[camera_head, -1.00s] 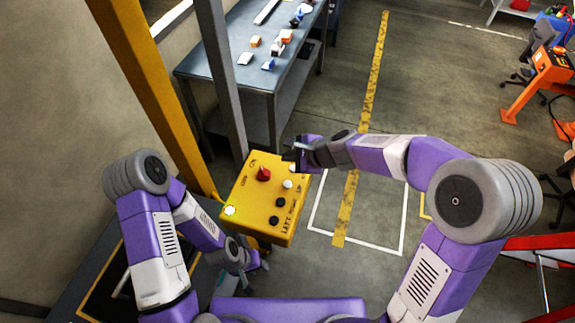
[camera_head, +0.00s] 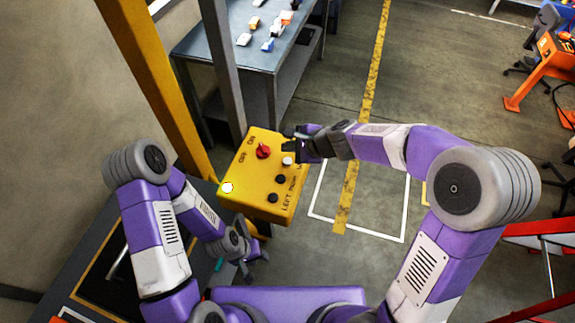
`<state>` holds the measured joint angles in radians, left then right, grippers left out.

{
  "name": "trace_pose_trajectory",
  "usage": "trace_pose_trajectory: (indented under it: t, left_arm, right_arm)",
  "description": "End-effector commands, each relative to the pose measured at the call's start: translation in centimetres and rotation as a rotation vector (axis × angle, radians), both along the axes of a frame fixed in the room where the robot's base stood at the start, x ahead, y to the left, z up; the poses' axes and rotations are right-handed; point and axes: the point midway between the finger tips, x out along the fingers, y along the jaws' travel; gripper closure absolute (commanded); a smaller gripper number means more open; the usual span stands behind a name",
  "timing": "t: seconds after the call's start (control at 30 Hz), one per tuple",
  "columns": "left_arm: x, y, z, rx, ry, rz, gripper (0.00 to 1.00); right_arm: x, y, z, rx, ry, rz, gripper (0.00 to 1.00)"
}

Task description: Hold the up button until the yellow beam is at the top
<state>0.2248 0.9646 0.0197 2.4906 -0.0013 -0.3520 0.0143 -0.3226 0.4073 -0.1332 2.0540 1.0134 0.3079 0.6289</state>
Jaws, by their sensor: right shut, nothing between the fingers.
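The yellow control box (camera_head: 250,195) stands in the middle of the view. It has a red knob (camera_head: 263,151), a white button (camera_head: 287,161), two black buttons (camera_head: 277,188) and a lit lamp (camera_head: 227,188). My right gripper (camera_head: 291,144) is shut and empty at the box's far right corner, over the end of the button row. It hides what lies under its tips, so I cannot tell if it touches a button. My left gripper (camera_head: 256,267) is open and empty, low beside the near side of the box. An upright yellow post (camera_head: 150,85) rises at left; I cannot tell whether it is the beam.
A grey post (camera_head: 221,60) stands behind the box. A grey workbench (camera_head: 245,62) with small parts is beyond it. The floor to the right, with a yellow stripe (camera_head: 371,85) and white outline, is clear. An orange stand (camera_head: 535,80) is at far right.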

Motion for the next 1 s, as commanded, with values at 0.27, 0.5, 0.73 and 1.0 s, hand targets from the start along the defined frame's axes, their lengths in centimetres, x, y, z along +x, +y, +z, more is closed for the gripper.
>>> trace_pose_trajectory:
  t: [0.27,0.5,0.73,1.0]
  left_arm:
    - [0.0,0.0,-2.9,0.000,0.000,0.000,0.61]
    - [0.0,0.0,-2.9,0.000,0.000,0.000,0.61]
    - [0.0,0.0,-2.9,0.000,0.000,0.000,0.61]
    - [0.0,0.0,-2.9,0.000,0.000,0.000,0.61]
  right_arm:
    - [0.0,0.0,-3.0,0.000,0.000,0.000,1.00]
    - [0.0,0.0,-3.0,0.000,0.000,0.000,1.00]
    - [0.0,0.0,-3.0,0.000,0.000,0.000,1.00]
    - [0.0,0.0,-3.0,0.000,0.000,0.000,1.00]
